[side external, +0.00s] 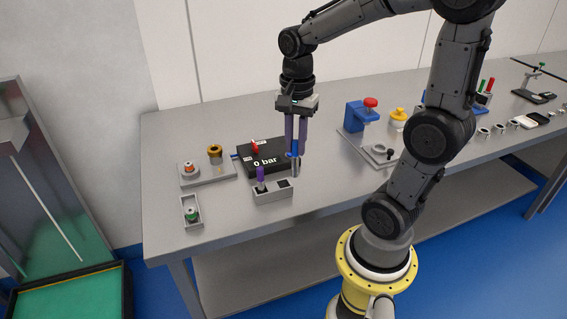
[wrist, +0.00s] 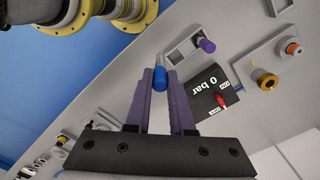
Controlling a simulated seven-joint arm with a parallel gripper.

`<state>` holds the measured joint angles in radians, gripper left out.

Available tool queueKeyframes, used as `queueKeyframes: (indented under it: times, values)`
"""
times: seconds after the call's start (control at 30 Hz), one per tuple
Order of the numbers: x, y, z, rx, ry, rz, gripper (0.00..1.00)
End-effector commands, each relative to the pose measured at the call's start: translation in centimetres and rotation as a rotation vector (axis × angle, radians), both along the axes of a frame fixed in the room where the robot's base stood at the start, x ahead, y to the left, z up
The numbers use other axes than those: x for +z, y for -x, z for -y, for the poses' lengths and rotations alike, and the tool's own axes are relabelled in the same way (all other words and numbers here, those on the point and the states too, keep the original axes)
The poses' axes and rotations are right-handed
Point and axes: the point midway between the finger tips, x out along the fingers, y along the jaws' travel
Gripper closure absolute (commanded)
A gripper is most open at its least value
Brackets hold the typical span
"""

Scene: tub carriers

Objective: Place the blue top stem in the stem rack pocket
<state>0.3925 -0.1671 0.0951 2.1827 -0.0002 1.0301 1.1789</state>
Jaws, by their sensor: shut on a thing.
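My gripper (side external: 296,140) is shut on the blue top stem (side external: 295,148), which hangs upright with its grey lower end pointing down. In the wrist view the blue top stem (wrist: 160,78) shows between the tips of my gripper (wrist: 160,74). The stem rack (side external: 272,195) is a small grey block on the bench. A purple top stem (side external: 260,176) stands in its left pocket; the right pocket (side external: 283,184) looks empty and dark. The blue stem is just right of and behind the rack in the side view. The wrist view shows the rack (wrist: 175,61) apart from the stem.
A black "0 bar" box (side external: 268,162) with a red lever lies close behind the rack. A grey plate (side external: 208,178) with fittings and a small tray (side external: 191,222) are to the left. A blue press (side external: 362,113) stands to the right. Bare bench lies in front of the rack.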

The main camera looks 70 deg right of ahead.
Motion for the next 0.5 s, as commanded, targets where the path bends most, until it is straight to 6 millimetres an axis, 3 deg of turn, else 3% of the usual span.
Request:
queueKeyframes:
  times: [0.13,0.5]
  values:
    - [-2.6,-1.8,0.7,0.000,-0.002,-0.006,1.00]
    - [-5.8,-3.5,1.5,0.000,-0.002,-0.005,1.00]
